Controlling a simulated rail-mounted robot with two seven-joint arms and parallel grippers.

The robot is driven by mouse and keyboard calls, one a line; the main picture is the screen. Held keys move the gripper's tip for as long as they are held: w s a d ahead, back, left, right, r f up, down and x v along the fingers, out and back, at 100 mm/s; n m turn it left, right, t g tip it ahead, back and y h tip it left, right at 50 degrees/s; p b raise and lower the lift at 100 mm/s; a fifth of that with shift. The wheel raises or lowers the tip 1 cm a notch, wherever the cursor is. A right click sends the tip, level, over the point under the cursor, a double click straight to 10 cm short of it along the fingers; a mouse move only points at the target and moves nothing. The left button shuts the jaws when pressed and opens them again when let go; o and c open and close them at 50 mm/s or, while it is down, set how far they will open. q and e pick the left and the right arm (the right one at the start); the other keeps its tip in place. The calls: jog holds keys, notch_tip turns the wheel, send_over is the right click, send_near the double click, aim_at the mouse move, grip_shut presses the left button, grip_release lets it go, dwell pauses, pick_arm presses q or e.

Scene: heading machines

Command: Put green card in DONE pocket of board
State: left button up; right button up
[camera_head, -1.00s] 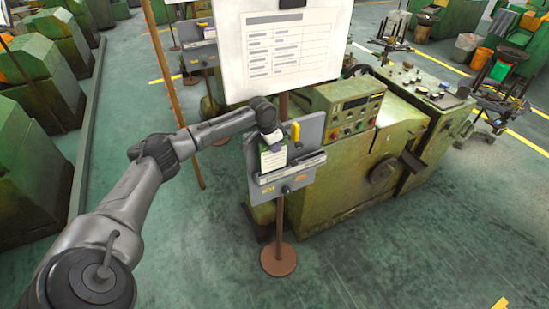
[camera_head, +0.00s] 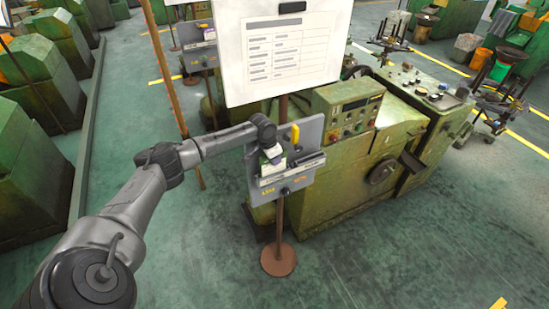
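The grey board (camera_head: 307,131) stands on a post in front of a green machine. A long pocket strip (camera_head: 303,166) with a pale label runs across its lower half. The card (camera_head: 270,168), white with a green edge, is upright at the left part of this pocket. Its lower part is hidden behind the pocket's front. My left gripper (camera_head: 272,152) comes in from the left and appears shut on the card's top; its fingers are small and hard to make out. The pocket lettering is too small to read. My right gripper is not in view.
A yellow object (camera_head: 295,133) is on the board's upper part. A large white sheet board (camera_head: 285,55) hangs just above. The green machine (camera_head: 360,150) stands close behind and right. The floor in front of the round brown base (camera_head: 278,262) is clear.

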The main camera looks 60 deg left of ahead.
pick_arm(q)
jog(key=o, duration=0.3)
jog(key=shift+o, duration=0.2)
jog(key=b+v, duration=0.2)
jog(key=v, duration=1)
jog(key=s+d+f+m+g, duration=0.1)
jog(key=s+d+f+m, duration=0.15)
jog(key=d+f, duration=1.25)
jog(key=s+d+f+m, duration=0.1)
jog(key=s+d+f, duration=0.2)
jog(key=d, duration=0.3)
jog(key=s+d+f+m+h, duration=0.1)
jog(key=s+d+f, duration=0.2)
jog(key=s+d, duration=0.15)
jog(key=s+d+f, duration=0.2)
jog(key=d+f, duration=0.1)
jog(key=d, duration=0.3)
jog(key=s+d+r+n, duration=0.1)
jog(key=s+d, duration=0.2)
jog(key=s, duration=0.4)
jog(key=s+d+r+n+t+y, duration=0.1)
jog(key=s+d, duration=0.3)
jog(key=s, duration=0.4)
jog(key=shift+s+d+r+n+t, duration=0.15)
jog(key=shift+s+r+n+t, duration=0.15)
jog(key=shift+r+n, duration=0.4)
